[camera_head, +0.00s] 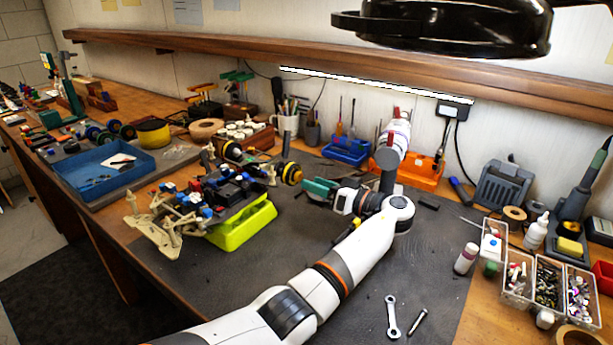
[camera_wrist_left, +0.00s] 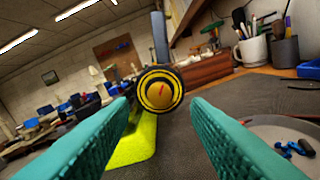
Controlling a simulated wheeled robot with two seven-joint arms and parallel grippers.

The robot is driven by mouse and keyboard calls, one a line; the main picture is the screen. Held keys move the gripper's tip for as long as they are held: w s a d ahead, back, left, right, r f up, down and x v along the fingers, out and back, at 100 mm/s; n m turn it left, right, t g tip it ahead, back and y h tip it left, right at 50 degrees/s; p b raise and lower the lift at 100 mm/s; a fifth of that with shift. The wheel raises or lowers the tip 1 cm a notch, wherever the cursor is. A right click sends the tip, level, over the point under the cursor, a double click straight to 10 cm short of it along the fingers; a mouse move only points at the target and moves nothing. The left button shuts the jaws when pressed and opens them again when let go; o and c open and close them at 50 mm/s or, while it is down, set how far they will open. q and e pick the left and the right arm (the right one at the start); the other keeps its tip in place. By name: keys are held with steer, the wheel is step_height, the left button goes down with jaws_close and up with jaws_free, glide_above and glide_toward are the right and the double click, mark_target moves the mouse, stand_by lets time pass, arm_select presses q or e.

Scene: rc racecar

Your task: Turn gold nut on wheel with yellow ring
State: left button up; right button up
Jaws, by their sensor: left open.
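The rc racecar (camera_head: 215,195) rests on a bright yellow-green stand (camera_head: 243,224) on the dark mat. Its wheel with the yellow ring (camera_head: 291,174) faces my left gripper (camera_head: 308,189). In the left wrist view that wheel (camera_wrist_left: 146,80) is a black tyre with yellow rings, and the gold nut (camera_wrist_left: 158,95) with a red mark sits at its centre. My left gripper's teal fingers are open, one on each side of the wheel in that view. They appear short of the nut and apart from it. My right gripper is not in view.
A blue tray (camera_head: 100,180) lies at the left. A wrench (camera_head: 392,316) and a small metal tool (camera_head: 417,321) lie on the mat at the front. Clear bins of small parts (camera_head: 548,285) stand at the right. In the wrist view a grey round dish (camera_wrist_left: 285,130) lies at the right.

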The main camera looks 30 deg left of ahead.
mark_target(300, 178)
arm_select(q)
steer(key=shift+w+a, duration=0.2)
steer(key=shift+a, duration=1.55)
jaws_close()
